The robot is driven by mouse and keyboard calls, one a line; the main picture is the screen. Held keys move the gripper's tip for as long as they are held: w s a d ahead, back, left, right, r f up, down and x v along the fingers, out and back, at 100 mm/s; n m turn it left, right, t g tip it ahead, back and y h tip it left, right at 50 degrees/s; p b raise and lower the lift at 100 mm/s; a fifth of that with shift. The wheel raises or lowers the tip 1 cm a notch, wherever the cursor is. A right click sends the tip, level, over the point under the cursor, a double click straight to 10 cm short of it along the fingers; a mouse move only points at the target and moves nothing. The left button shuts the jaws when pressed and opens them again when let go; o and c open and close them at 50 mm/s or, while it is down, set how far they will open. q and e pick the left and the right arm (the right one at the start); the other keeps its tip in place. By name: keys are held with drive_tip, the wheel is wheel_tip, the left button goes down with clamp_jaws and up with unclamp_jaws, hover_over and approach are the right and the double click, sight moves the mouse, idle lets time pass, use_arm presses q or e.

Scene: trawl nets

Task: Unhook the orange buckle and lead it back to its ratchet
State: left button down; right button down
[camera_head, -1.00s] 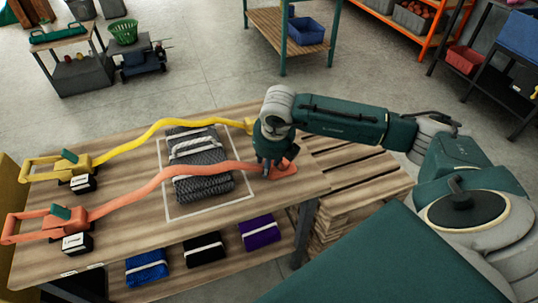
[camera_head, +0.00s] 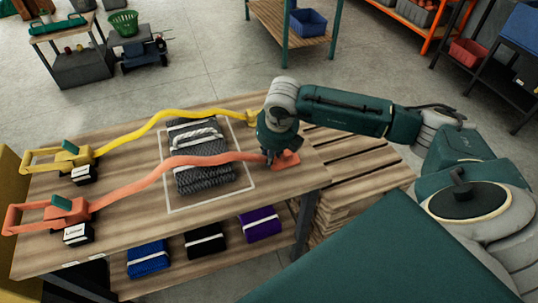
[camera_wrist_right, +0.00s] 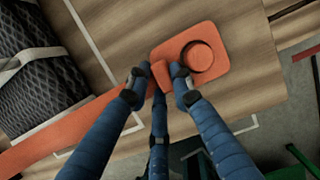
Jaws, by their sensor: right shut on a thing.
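My right gripper (camera_head: 270,155) is at the right end of the table, low over an orange plate (camera_head: 286,159). In the right wrist view, its fingers (camera_wrist_right: 160,82) are shut on the orange buckle (camera_wrist_right: 168,75), at the end of the orange strap (camera_wrist_right: 70,130). The orange plate (camera_wrist_right: 213,68) with a round raised ring lies right beside the buckle; whether they still touch is unclear. The orange strap (camera_head: 150,178) runs left across a dark net bundle (camera_head: 205,178) to the orange ratchet (camera_head: 62,208). My left gripper is not in view.
A yellow strap (camera_head: 135,138) runs behind the orange one, from a yellow ratchet (camera_head: 72,155) to the table's right end. Blue, black and purple bundles (camera_head: 260,224) lie on the lower shelf. Wooden pallets (camera_head: 360,170) are stacked right of the table.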

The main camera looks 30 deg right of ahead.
drive_tip(key=shift+d+r, duration=0.1)
drive_tip(key=shift+r, duration=0.1)
idle(0.4)
drive_tip(key=shift+r, duration=0.4)
drive_tip(key=shift+r+p, duration=1.55)
drive_tip(key=shift+r, duration=1)
drive_tip(key=shift+f, duration=0.1)
